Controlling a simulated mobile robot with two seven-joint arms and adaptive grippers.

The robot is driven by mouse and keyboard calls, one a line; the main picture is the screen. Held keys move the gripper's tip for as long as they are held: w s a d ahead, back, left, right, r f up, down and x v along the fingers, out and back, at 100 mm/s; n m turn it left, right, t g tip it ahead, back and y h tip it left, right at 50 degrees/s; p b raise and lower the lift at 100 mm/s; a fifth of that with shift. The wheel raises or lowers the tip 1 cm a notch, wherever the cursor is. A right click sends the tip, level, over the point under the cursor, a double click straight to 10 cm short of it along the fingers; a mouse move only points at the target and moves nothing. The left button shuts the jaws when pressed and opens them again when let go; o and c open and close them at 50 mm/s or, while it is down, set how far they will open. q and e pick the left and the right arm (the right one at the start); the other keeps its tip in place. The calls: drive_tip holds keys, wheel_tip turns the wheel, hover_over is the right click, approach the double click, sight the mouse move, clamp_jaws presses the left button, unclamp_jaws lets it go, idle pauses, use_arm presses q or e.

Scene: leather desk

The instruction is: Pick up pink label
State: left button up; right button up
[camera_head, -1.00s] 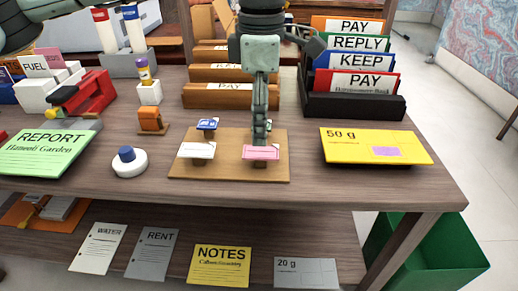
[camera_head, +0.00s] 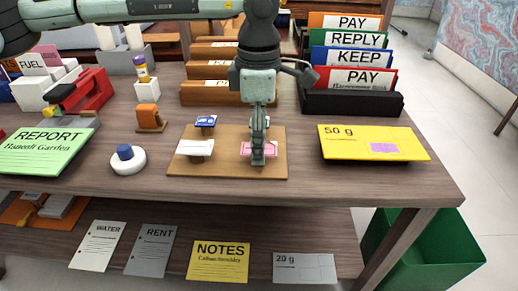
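The pink label (camera_head: 245,151) lies on a small stand at the right of a tan wooden board (camera_head: 220,171) near the desk's front. The arm from the left reaches over the desk, and my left gripper (camera_head: 257,152) points straight down at the pink label. Its fingers overlap the label's middle, one in front of the other. I cannot tell how far apart they are or whether they touch the label. A white label (camera_head: 194,148) and a blue label (camera_head: 206,122) sit on stands on the same board. My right gripper is not in view.
A black file rack (camera_head: 350,103) with coloured folders stands behind right, and a yellow 50 g envelope (camera_head: 375,144) lies right of the board. A white round holder with a blue knob (camera_head: 126,160) and a green report (camera_head: 45,150) are left. Wooden dividers (camera_head: 210,94) stand behind.

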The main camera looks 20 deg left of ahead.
use_arm(q)
drive_tip(key=shift+f, duration=0.2)
idle(0.4)
drive_tip(key=c, duration=0.8)
